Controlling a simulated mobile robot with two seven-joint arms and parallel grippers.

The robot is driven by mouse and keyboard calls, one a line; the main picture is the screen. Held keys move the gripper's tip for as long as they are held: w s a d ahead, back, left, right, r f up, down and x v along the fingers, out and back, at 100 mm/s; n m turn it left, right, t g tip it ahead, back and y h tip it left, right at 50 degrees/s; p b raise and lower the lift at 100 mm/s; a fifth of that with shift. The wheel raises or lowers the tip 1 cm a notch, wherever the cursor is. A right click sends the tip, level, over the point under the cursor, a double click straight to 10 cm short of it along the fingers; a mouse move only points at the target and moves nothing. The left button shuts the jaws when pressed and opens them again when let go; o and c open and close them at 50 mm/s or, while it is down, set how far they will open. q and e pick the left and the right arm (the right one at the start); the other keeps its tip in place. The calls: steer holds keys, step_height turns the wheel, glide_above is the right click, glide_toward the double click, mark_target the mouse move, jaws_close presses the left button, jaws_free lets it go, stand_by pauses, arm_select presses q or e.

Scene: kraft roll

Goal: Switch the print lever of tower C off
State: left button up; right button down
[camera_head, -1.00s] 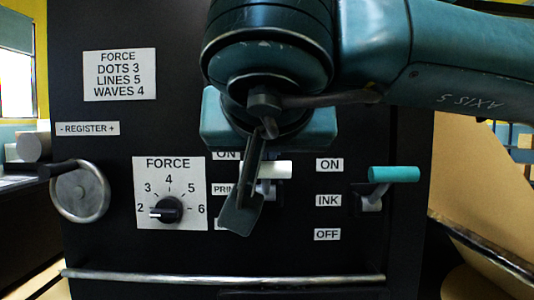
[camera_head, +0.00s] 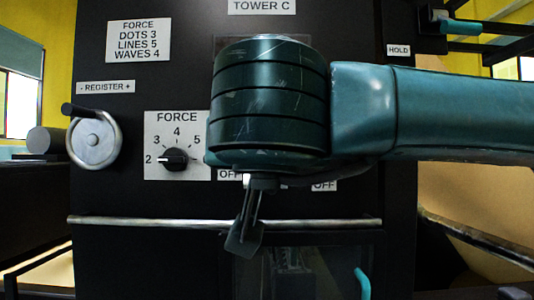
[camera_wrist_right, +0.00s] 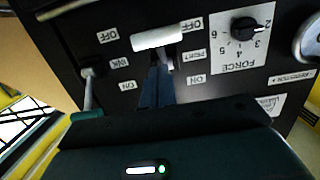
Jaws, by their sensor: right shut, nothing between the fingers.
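The print lever's white handle (camera_wrist_right: 158,37) shows in the right wrist view, pointing to the OFF end of its slot, near the OFF label (camera_wrist_right: 192,24) and away from the ON label (camera_wrist_right: 196,79). In the head view my right arm hides nearly all of this lever. The TOWER C sign (camera_head: 262,6) is at the top of the black panel. My right gripper (camera_head: 243,240) is shut and empty, pointing down in front of the panel. In the wrist view its fingers (camera_wrist_right: 157,85) are close to the handle; I cannot tell whether they touch it. My left gripper is out of view.
The ink lever (camera_wrist_right: 90,95) stands beside the print lever, toward its ON label. A force dial (camera_head: 175,159) and a register handwheel (camera_head: 95,142) are left of my arm. A metal rail (camera_head: 150,221) crosses the panel below.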

mark_target(267, 183)
steer(key=f+b, duration=0.1)
steer(key=f, duration=0.1)
steer(key=w+f+b, duration=0.1)
steer(key=shift+f, duration=0.35)
arm_select(q)
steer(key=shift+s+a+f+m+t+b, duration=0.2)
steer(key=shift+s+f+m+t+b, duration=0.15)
steer(key=shift+b, duration=0.25)
arm_select(e)
steer(key=shift+w+f, duration=0.3)
steer(key=shift+f, duration=0.25)
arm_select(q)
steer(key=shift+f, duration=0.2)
arm_select(e)
steer(key=shift+f, duration=0.2)
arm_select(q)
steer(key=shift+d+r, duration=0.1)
arm_select(e)
steer(key=shift+r, duration=0.1)
